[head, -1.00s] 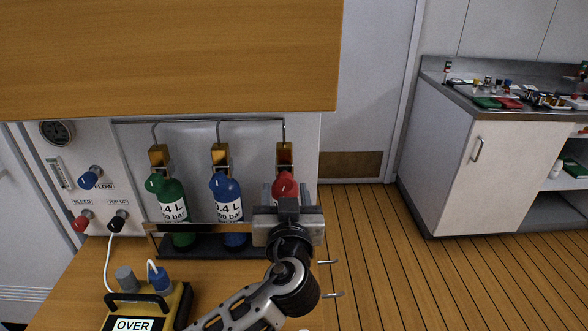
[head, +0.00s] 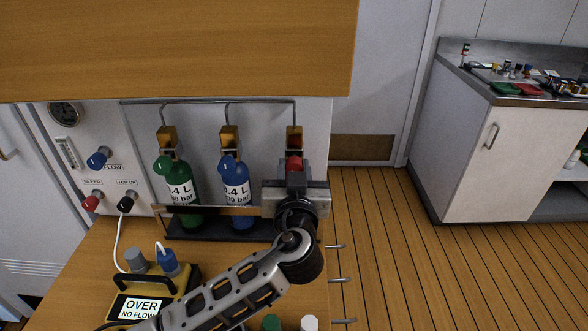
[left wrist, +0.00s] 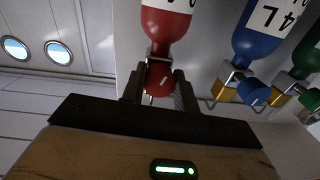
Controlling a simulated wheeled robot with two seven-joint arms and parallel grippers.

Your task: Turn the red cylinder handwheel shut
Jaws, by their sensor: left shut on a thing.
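The red handwheel (head: 294,163) shows just above my left gripper (head: 294,175) in the head view, below a brass valve block. In the left wrist view the red handwheel (left wrist: 158,80) sits between the two dark fingers of my left gripper (left wrist: 158,88), which are shut on it. That view looks upside down, with the red cylinder (left wrist: 167,25) at the top. My gripper hides the red cylinder's body in the head view. My right gripper is not in view.
The blue cylinder (head: 236,195) and green cylinder (head: 180,190) stand left of my gripper in a dark rack. A brown overhang (head: 175,50) is above. A yellow device (head: 150,300) reading "OVER NO FLOW" sits on the bench at left. Open floor lies right.

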